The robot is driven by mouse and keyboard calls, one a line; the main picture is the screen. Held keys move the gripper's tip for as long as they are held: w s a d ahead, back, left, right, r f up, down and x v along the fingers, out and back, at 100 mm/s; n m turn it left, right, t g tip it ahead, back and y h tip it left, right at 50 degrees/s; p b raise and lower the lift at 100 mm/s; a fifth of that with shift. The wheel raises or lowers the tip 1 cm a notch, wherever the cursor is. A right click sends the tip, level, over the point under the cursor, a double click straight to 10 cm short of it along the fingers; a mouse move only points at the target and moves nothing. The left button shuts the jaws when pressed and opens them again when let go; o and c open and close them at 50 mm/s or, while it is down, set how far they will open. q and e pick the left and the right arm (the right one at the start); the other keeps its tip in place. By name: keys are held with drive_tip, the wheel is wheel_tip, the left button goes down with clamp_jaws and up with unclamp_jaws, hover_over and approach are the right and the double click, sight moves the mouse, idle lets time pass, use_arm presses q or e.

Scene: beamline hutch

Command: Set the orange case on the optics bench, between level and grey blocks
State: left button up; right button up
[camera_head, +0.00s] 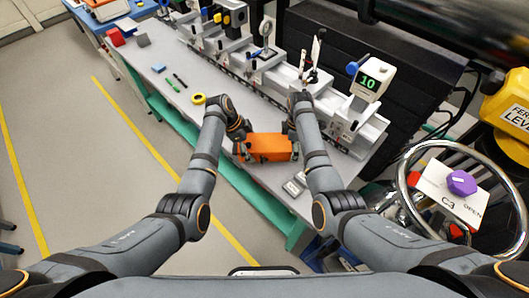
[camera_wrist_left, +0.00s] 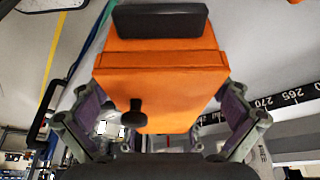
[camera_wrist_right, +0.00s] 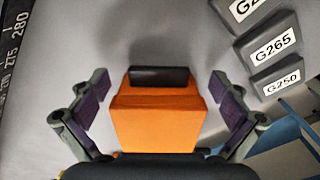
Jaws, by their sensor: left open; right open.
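The orange case (camera_head: 265,147) is at the front part of the optics bench (camera_head: 215,122), with the grey blocks (camera_head: 295,185) to its right. Both wrist views show it, with a dark handle on top, in the left (camera_wrist_left: 160,70) and right (camera_wrist_right: 157,122). My left gripper (camera_head: 241,146) is open at the case's left end, its fingers (camera_wrist_left: 165,110) on either side. My right gripper (camera_head: 293,140) is open at the right end, its fingers (camera_wrist_right: 157,95) apart from the sides. I cannot make out contact under the case. I cannot surely identify the level.
A rail with optics mounts (camera_head: 255,75) runs along the bench's back. A yellow tape ring (camera_head: 198,99), a green pen-like item (camera_head: 173,85) and a dark one (camera_head: 180,80) lie left of the case. A handwheel (camera_head: 405,185) stands at the right.

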use_arm(q)
drive_tip(key=v, duration=1.2)
drive_tip(key=shift+a, duration=0.1)
use_arm(e)
wheel_tip(320, 180, up, 12)
idle(0.4)
